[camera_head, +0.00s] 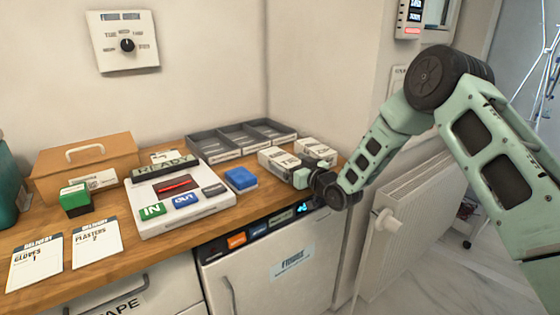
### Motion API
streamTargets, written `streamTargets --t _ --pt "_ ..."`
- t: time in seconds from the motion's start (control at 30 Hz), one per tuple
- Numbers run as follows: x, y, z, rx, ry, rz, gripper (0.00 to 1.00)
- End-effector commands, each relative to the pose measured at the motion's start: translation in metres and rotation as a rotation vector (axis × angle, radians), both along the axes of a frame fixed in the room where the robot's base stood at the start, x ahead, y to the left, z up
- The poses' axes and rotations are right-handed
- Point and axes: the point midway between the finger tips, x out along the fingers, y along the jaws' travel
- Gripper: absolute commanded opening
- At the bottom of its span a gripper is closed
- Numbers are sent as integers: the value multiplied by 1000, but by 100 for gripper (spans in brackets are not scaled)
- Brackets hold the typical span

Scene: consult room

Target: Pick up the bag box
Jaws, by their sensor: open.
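Two white boxes with dark lettering stand at the right end of the wooden counter, a left one (278,161) and a right one (316,151). Their lettering is too small to read, so I cannot tell which is the bag box. My gripper (302,177) is low over the counter's front right edge, just in front of these boxes. It is open, and I see nothing held in it. The wrist hides part of the fingers and the counter, and I cannot tell whether the fingers touch a box.
A grey compartment tray (213,148) stands behind the boxes. A blue block (240,180) and a white panel with IN and OUT buttons (182,203) lie left. An orange-brown case (87,160) and green block (75,199) are farther left. A radiator (405,215) is at right.

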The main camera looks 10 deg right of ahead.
Motion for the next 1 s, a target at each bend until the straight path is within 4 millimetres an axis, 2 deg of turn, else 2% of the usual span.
streamTargets --t 0.1,0.33,0.37,0.5,0.57,0.83,1.0 --pt "9 4 0 0 1 0 89" --pt "10 4 -1 0 1 0 89" --pt "10 4 -1 0 1 0 86" --pt "10 4 -1 0 1 0 47" --pt "10 4 -1 0 1 0 34" --pt "10 4 2 1 -2 0 35" --pt "10 4 22 0 -4 0 35"
